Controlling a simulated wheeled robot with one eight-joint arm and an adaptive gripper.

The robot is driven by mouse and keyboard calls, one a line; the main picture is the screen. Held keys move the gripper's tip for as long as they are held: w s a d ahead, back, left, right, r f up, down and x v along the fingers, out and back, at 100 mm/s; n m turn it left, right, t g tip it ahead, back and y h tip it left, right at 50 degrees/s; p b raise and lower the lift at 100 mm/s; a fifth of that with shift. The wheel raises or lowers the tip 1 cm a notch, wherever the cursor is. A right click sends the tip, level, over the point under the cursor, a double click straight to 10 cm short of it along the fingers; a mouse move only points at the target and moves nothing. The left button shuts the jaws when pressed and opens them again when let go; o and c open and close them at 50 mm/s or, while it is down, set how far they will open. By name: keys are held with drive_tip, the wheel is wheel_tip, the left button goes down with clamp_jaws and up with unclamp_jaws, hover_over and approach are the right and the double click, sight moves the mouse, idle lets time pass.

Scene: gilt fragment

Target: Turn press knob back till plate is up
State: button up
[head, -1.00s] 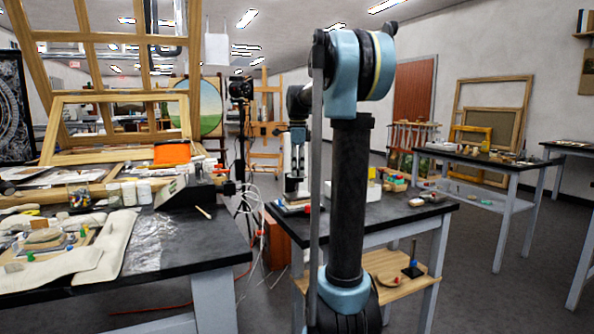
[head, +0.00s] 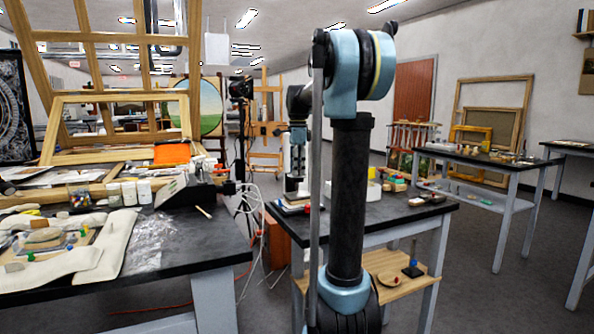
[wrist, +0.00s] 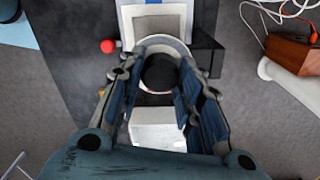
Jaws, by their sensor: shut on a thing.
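In the wrist view a dark round knob (wrist: 160,73) sits between the two blue-padded fingers of my gripper (wrist: 161,86), which is shut on it. Beyond the knob a pale round rim and a white plate-like part of the press (wrist: 158,18) show. A white block (wrist: 158,127) lies below the knob in the picture. In the head view the press and my gripper on the middle bench are small and partly behind my arm. The height of the plate cannot be told.
A red ball-like thing (wrist: 107,46) lies left of the press. The middle bench (head: 400,215) also bears small items at its right. The left bench (head: 190,240) is cluttered. Cables (head: 255,215) hang between the benches.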

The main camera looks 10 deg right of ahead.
drive_tip(key=n, duration=0.5)
drive_tip(key=shift+w, duration=0.15)
drive_tip(key=n, duration=0.5)
drive_tip(key=shift+n, duration=0.4)
drive_tip(key=n, duration=0.4)
drive_tip(key=shift+a, duration=0.1)
drive_tip(key=n, duration=0.5)
drive_tip(key=shift+n, duration=0.4)
drive_tip(key=n, duration=0.5)
drive_tip(key=shift+n, duration=0.3)
drive_tip(key=n, duration=0.4)
drive_tip(key=shift+a, duration=0.1)
drive_tip(key=n, duration=0.6)
drive_tip(key=shift+n, duration=2.2)
